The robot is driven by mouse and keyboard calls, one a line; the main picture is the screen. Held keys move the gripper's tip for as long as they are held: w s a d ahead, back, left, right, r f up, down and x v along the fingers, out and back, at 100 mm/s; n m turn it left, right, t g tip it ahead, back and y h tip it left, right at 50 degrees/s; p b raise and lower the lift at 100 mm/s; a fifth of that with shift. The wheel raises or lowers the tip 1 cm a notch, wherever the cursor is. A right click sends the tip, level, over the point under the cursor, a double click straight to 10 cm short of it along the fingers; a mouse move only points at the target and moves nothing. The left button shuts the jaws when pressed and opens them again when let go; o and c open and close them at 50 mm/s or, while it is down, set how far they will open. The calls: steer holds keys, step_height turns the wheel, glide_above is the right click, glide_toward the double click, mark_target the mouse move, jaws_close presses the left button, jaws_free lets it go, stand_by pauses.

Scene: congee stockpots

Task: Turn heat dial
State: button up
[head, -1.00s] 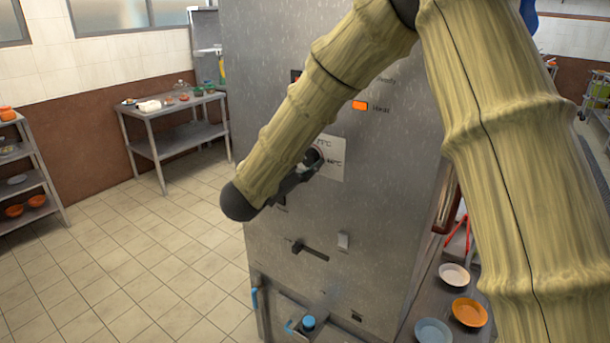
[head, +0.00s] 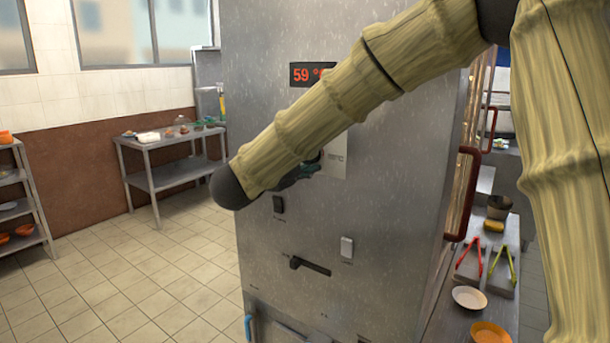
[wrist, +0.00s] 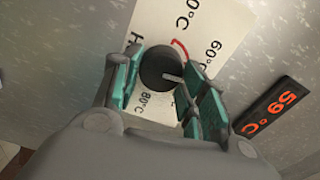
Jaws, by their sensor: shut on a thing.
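The heat dial (wrist: 160,67) is a round dark knob with a pale pointer line, on a white label plate (wrist: 212,22) marked 60°C, 70°C and 80°C. My gripper (wrist: 165,80) is shut on the dial, with teal finger pads on either side of it in the wrist view. In the head view my arm hides the dial, and only part of my gripper (head: 303,172) and the plate's edge show. A display (wrist: 272,110) on the panel reads 59 °C in red; my arm partly covers it in the head view (head: 312,74).
The steel cabinet front (head: 390,230) also has a dark lever (head: 310,266), a white switch (head: 346,247) and a black switch (head: 278,204). A red-brown handle (head: 463,194) sits on its right side. Tongs (head: 470,260) and bowls lie on a counter at right. The floor at left is clear.

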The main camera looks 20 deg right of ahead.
steer(key=m+b, duration=0.2)
steer(key=b, duration=0.2)
steer(key=f+m+b, duration=0.1)
steer(key=m+b, duration=0.2)
steer(key=b, duration=0.1)
steer(key=shift+b, duration=0.4)
steer(key=m+b, duration=0.2)
steer(key=b, duration=0.1)
steer(key=m+b, duration=0.2)
steer(key=b, duration=0.2)
steer(key=m+b, duration=0.1)
steer(key=b, duration=0.2)
steer(key=shift+f+m, duration=0.25)
steer(key=shift+m, duration=0.15)
steer(key=m+b, duration=0.4)
steer(key=b, duration=0.3)
steer(key=m+b, duration=0.4)
steer(key=b, duration=0.3)
steer(key=shift+w+a+r+m+b, duration=0.15)
steer(key=shift+w+r+m+b, duration=0.05)
steer(key=shift+m+b, duration=0.1)
steer(key=shift+r, duration=0.1)
steer(key=o, duration=1)
steer(key=shift+r, duration=0.1)
